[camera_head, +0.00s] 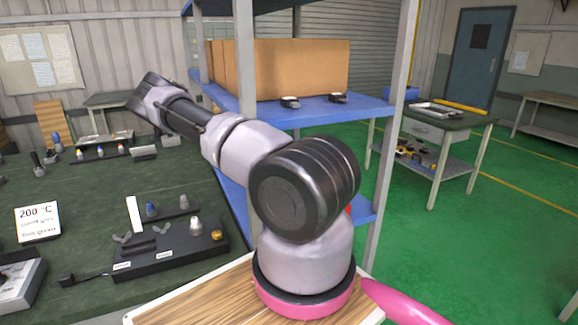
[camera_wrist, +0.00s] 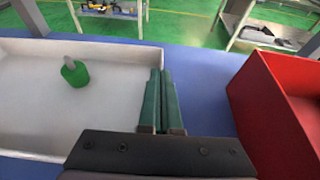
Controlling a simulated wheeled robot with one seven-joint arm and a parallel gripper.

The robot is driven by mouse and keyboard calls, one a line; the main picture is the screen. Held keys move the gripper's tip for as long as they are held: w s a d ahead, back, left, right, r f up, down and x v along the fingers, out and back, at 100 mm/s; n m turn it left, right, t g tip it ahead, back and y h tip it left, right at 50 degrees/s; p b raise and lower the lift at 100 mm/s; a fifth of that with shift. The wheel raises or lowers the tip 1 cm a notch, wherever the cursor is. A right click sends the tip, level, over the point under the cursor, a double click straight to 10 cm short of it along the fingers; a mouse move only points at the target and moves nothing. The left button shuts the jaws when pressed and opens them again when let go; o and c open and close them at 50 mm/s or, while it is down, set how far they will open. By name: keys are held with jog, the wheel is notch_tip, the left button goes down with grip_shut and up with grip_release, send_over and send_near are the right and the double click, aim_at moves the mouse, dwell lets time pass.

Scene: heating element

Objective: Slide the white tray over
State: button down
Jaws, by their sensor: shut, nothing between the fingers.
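The white tray (camera_wrist: 110,54) lies on a blue surface at the left of the wrist view. A small green piece with a pale tip (camera_wrist: 75,73) is inside it, towards the back. My gripper (camera_wrist: 160,72) is shut and empty, its two green fingers side by side. The fingers lie along the tray's right wall and cover part of it. I cannot tell whether they touch the wall. The tray's left end is out of frame. I cannot make out the tray or the fingertips in the head view.
A red box (camera_wrist: 264,98) stands to the right of my fingers, with a strip of blue shelf (camera_wrist: 203,75) bare between. The head view shows a blue shelf rack (camera_head: 375,107) with cardboard boxes (camera_head: 305,68) and a dark green bench (camera_head: 95,195) at left.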

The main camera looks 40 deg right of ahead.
jog(key=shift+s+a+f, duration=0.1)
jog(key=shift+a+f, duration=0.05)
jog(key=shift+f, duration=0.15)
jog(key=shift+a, duration=0.3)
jog(key=a, duration=0.3)
jog(key=w+a, duration=0.1)
jog(key=a, duration=0.2)
jog(key=shift+w+a, duration=0.15)
jog(key=shift+a, duration=0.15)
